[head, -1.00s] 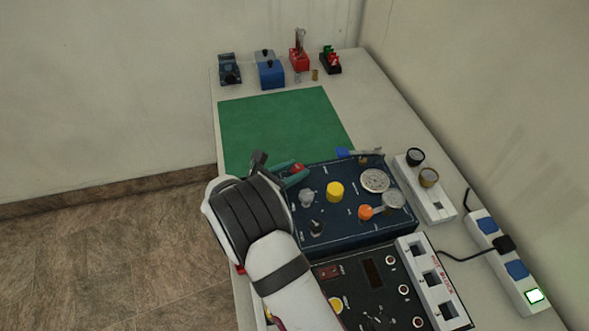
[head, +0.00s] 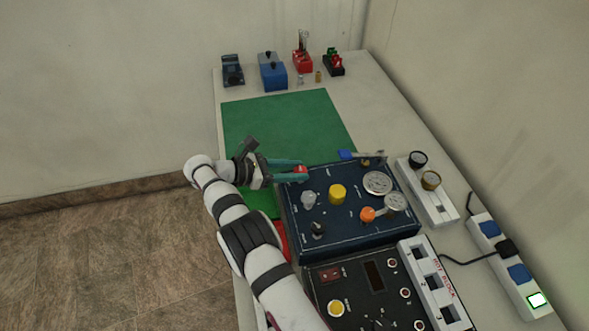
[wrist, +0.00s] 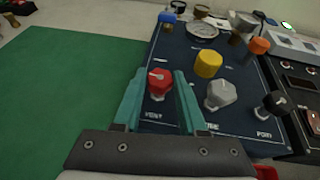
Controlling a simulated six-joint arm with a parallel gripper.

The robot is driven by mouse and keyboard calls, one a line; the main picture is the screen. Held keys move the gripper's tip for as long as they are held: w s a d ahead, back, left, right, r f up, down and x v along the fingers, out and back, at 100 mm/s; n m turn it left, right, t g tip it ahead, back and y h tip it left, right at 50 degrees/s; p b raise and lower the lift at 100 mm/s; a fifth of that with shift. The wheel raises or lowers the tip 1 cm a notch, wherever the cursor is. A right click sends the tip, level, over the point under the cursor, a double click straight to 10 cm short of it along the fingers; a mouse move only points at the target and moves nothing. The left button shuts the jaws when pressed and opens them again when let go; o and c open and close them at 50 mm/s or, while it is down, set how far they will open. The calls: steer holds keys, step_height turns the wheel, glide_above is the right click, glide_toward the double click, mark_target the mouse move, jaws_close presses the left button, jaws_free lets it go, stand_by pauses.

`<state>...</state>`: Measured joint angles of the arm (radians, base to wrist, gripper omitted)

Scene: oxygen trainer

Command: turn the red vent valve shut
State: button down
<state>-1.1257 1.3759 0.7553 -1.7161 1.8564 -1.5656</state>
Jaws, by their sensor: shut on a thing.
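The red vent valve (head: 301,171) is a small knob at the far left corner of the dark blue panel (head: 345,242). In the wrist view the red vent valve (wrist: 160,80) stands between my two green fingers, with a pale pointer line on its top toward the left and the word VENT printed below it. My gripper (wrist: 160,90) is shut on the knob, one finger along each side. In the head view my gripper (head: 300,171) reaches in from the left, and its fingers partly cover the knob.
A grey knob (wrist: 220,93) stands close to the right finger, with a yellow knob (wrist: 208,64) and a black knob (wrist: 274,103) nearby. An orange-handled valve (head: 368,214), a blue lever (head: 346,154) and gauges (head: 377,183) are farther off. The green mat (head: 285,120) is clear.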

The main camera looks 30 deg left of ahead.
steer(key=shift+c, duration=2.3)
jaws_free()
steer(key=shift+s, duration=0.1)
steer(key=v, duration=0.7)
